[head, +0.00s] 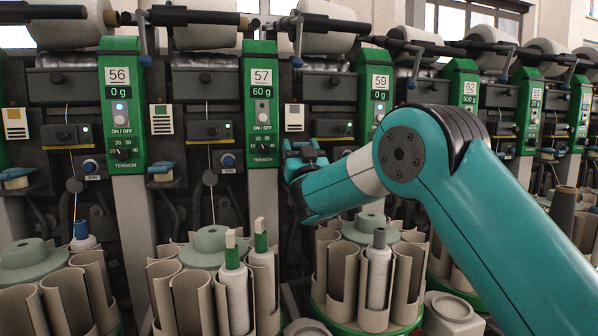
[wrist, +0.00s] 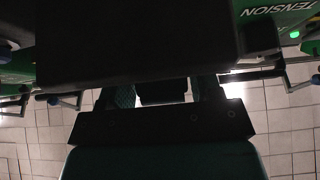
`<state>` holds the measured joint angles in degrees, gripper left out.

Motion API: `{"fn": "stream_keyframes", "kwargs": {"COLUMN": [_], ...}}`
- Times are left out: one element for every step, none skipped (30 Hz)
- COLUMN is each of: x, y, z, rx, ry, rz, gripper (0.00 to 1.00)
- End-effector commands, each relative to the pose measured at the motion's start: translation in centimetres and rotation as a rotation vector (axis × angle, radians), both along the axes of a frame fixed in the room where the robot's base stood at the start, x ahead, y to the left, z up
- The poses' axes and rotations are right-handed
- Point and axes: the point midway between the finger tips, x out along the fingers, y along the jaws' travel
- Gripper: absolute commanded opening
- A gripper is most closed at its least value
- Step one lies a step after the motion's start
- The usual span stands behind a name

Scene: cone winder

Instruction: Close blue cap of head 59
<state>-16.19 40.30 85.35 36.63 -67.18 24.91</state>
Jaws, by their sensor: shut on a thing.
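The green panel of head 59 (head: 375,95) stands right of centre in the head view. My gripper (head: 303,158) is at the left of this panel, at the level where the neighbouring heads carry their blue caps. Its jaws are shut on the blue cap of head 59, which is mostly hidden by the gripper. In the wrist view my gripper (wrist: 160,95) shows its two fingers with a dark piece between them. A large dark block fills the upper part of that view, so the cap's tilt cannot be told.
The blue cap of the head to the left (head: 163,172) sits beside panel 57 (head: 262,100). Below my gripper stands a bobbin magazine (head: 325,270) with a grey-tipped bobbin (head: 378,270). Another magazine (head: 190,300) is at its left. Yarn packages (head: 330,28) line the top.

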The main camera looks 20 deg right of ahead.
Motion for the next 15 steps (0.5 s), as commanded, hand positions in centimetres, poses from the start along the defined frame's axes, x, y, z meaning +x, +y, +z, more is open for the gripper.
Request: {"fn": "stream_keyframes", "kwargs": {"x": [-0.07, -0.10, -0.14, -0.15, -0.17, -0.19, -0.21, -0.22, -0.23, -0.24, -0.26, -0.26, -0.26, -0.26, -0.26], "y": [0.04, 0.03, 0.04, 0.04, 0.05, 0.06, 0.07, 0.08, 0.09, 0.10, 0.11, 0.12, 0.13, 0.14, 0.15], "z": [-0.83, -0.84, -0.86, -0.87, -0.86, -0.84, -0.81, -0.79, -0.77, -0.75, -0.72, -0.70, -0.68, -0.64, -0.62], "rx": [0.001, 0.001, 0.001, 0.001, 0.001, 0.002, 0.002, 0.002, 0.002, 0.002, 0.002, 0.001, 0.001, 0.001, 0.001], "ry": [-0.018, -0.026, -0.036, -0.043, -0.049, -0.057, -0.062, -0.067, -0.072, -0.074, -0.077, -0.079, -0.081, -0.082, -0.083], "rz": [0.002, 0.002, 0.002, 0.002, 0.002, 0.003, 0.003, 0.003, 0.003, 0.003, 0.003, 0.003, 0.003, 0.003, 0.003], "gripper": [0.16, 0.16, 0.16, 0.16, 0.16, 0.16, 0.16, 0.16, 0.16, 0.16, 0.16, 0.16, 0.16, 0.16, 0.16]}}
